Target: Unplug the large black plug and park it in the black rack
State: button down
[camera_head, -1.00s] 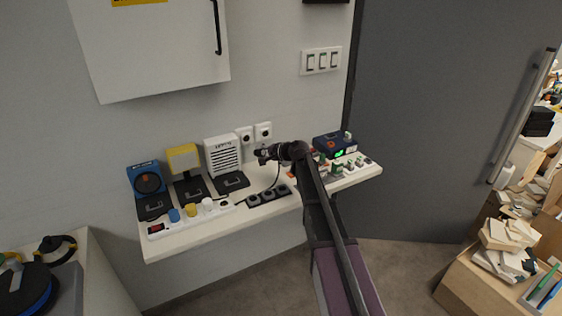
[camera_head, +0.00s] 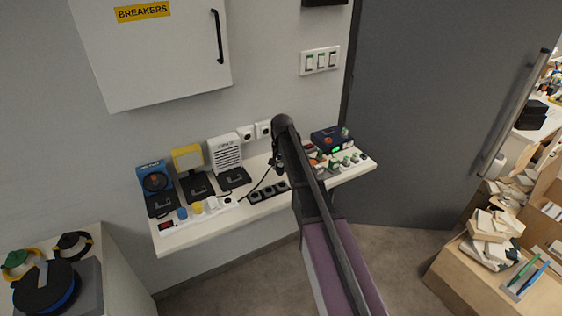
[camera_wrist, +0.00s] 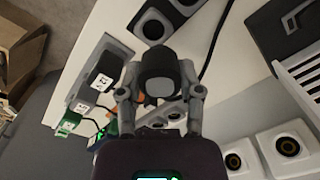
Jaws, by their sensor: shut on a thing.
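My gripper (camera_wrist: 158,92) is shut on the large black plug (camera_wrist: 158,72), with one finger on each side of it in the wrist view. In the head view my gripper (camera_head: 277,160) is small, dark and partly hidden by my arm. The plug is clear of the wall; two white wall sockets (camera_wrist: 286,146) show bare faces in the wrist view. A black cord (camera_wrist: 213,48) runs upward beside the plug.
On the white shelf (camera_head: 190,237) stand a blue device (camera_head: 153,177), a yellow one (camera_head: 187,158) and a white slatted one (camera_head: 225,153), each with a dark pad. A power strip (camera_head: 185,228) lies front left. A dark blue box (camera_head: 326,139) and small grey-green parts stand right.

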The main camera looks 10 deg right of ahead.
aim_at(282, 186)
jog(key=shift+s+d+r, duration=0.2)
jog(key=shift+d, duration=0.1)
jog(key=shift+f, duration=0.2)
jog(key=shift+f+b, duration=2.65)
jog(key=shift+b, duration=0.1)
jog(key=shift+f+b, duration=0.6)
jog(key=shift+b, duration=0.05)
dwell(1.6)
jog(key=shift+c, duration=0.9)
grip_release()
